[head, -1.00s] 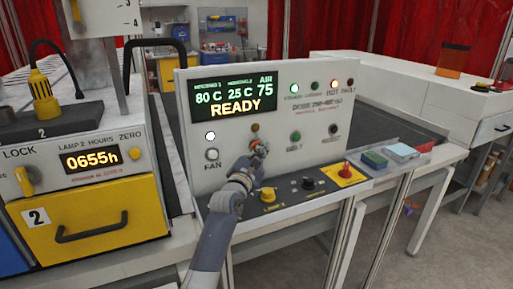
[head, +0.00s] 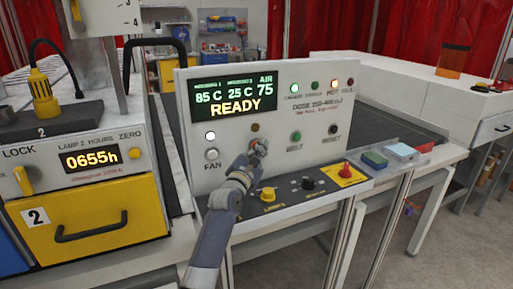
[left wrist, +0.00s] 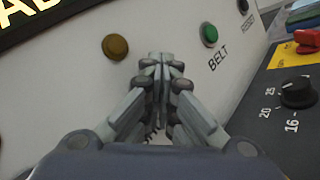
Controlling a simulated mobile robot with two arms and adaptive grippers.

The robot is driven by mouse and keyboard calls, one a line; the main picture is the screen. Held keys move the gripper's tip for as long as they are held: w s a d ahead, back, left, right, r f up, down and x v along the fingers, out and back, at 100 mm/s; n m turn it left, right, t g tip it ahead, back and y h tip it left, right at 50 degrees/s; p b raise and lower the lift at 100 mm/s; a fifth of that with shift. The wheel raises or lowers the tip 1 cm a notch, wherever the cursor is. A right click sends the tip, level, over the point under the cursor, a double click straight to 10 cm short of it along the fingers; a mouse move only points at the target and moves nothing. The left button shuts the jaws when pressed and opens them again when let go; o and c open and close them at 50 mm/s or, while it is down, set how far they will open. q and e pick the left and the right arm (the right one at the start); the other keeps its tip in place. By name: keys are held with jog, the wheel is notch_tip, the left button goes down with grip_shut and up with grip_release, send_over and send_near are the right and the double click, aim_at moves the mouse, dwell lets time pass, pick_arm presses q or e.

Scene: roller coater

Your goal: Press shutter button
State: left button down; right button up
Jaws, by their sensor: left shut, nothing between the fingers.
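The white control panel (head: 268,170) stands in front of me with a lit READY display (head: 220,98). My left gripper (head: 259,146) is shut and empty, with its fingertips at the panel face just below a round amber lamp (head: 255,128). The lamp also shows up and left of the fingertips in the left wrist view (left wrist: 115,46). No shutter button or label is readable; the fingers cover the panel below the lamp. I cannot tell whether the tips touch anything. My right gripper is in neither view.
The green BELT button (head: 296,135) and dark RESET button (head: 334,130) sit right of the gripper, the FAN button (head: 212,154) left. The lower ledge carries a yellow knob (head: 268,195), a black knob (head: 308,183) and a red switch (head: 347,170). A yellow-drawer unit (head: 95,210) stands left.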

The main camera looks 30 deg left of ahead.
pick_arm(q)
jog(key=shift+w+a, duration=0.1)
jog(key=shift+a, duration=0.05)
dwell(0.4)
jog(key=shift+s+d+p, duration=0.6)
jog(key=shift+d+p, duration=0.05)
jog(key=s+d+p, duration=0.3)
jog(key=shift+s+d, duration=0.1)
jog(key=shift+d, duration=0.3)
jog(key=shift+f, duration=0.15)
dwell(0.6)
